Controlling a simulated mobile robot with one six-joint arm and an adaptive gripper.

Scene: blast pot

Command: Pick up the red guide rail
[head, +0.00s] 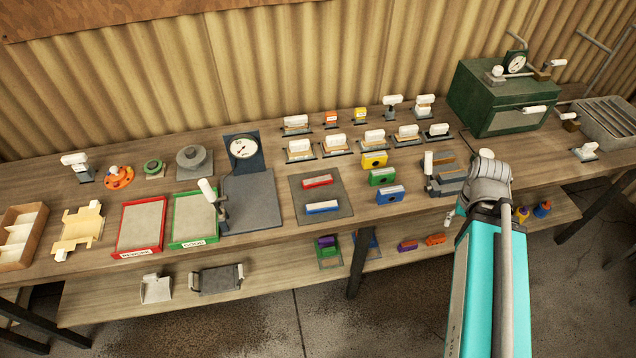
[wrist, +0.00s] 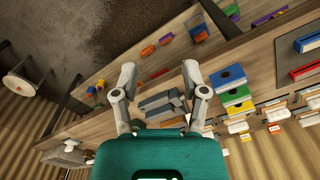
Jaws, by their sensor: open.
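The red guide rail (head: 318,181) lies on a dark grey mat (head: 338,192) on the bench, behind a parallel blue rail (head: 322,207). In the wrist view, the red rail (wrist: 305,71) is at the right edge, partly cut off, with the blue rail (wrist: 308,42) above it. My gripper (wrist: 158,68) is open and empty, its two fingers spread above a grey slotted block (wrist: 162,103). In the head view my arm covers the gripper; the arm's end is well to the right of the red rail, by the bench's front edge.
Yellow (head: 374,160), green (head: 382,177) and blue (head: 390,195) blocks stand between the mat and my arm. A dial gauge stand (head: 249,200) is left of the mat. White-handled pieces line the back. A green cabinet (head: 500,98) stands at the back right. A lower shelf holds small parts.

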